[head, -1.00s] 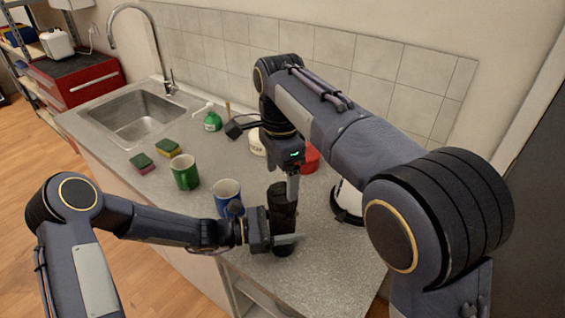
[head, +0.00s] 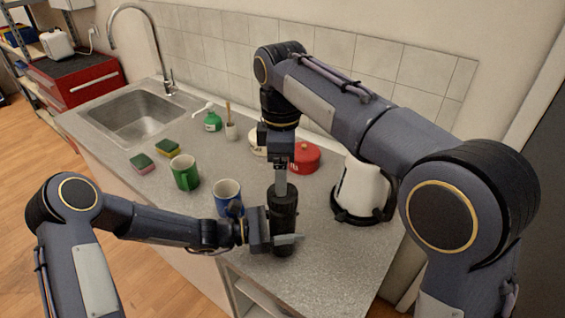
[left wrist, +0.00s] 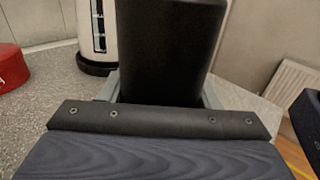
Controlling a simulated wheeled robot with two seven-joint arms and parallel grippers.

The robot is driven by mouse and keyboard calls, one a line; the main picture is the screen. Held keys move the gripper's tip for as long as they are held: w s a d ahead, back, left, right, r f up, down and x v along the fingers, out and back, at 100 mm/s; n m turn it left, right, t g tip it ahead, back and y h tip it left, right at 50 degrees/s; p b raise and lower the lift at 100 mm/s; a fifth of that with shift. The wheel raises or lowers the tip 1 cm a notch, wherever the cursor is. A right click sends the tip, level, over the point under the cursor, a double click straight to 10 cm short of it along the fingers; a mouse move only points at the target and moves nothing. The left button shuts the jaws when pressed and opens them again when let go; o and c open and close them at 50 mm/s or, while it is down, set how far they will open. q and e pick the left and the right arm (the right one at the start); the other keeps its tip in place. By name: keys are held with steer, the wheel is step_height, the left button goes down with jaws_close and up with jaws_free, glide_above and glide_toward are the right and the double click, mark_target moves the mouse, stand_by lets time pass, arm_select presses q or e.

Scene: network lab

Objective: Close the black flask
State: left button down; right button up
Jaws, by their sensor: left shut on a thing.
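The black flask (head: 284,213) stands upright on the grey counter near its front edge. It also shows large in the left wrist view (left wrist: 170,50). My left gripper (head: 284,240) comes in from the left and is shut around the lower part of the flask. My right gripper (head: 281,186) points straight down at the top of the flask, with its fingers at the dark upper end. The lid cannot be told apart from the body there, and whether the right fingers grip it is unclear.
A blue mug (head: 227,196) stands close left of the flask, with a green mug (head: 184,173) beyond it. A white kettle (head: 362,188) on a black base is to the right. A red tin (head: 305,158) is behind. The counter's front right is clear.

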steer(key=n, duration=0.6)
steer(key=shift+d+r+n, duration=0.1)
steer(key=shift+r+n, duration=0.2)
steer(key=shift+r, duration=0.05)
glide_toward(283, 224)
steer(key=shift+w+f, duration=1.45)
